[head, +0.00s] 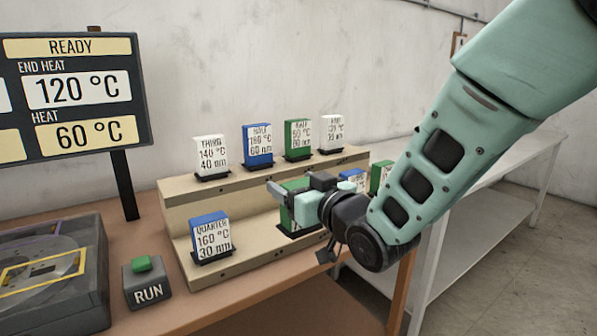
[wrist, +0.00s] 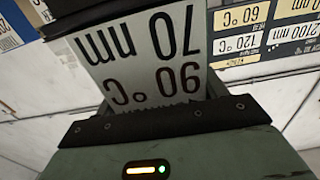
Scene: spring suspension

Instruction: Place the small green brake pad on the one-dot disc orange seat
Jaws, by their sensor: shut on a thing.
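My gripper (head: 290,199) is at the front of the stepped beige stand, right of its middle. It is shut on a green block (head: 301,226) with a white label, which the gripper largely hides in the head view. In the wrist view a white label face reading 90 °C and 70 nm (wrist: 150,65) fills the middle, upside down, its upper end towards my gripper. I cannot tell whether the block still touches the stand. No brake pad or orange seat can be made out. A dark clear-lidded case (head: 50,270) at left holds a disc; no dots are readable.
A board (head: 75,95) reads READY, 120 °C and 60 °C. A pale bench is at right.

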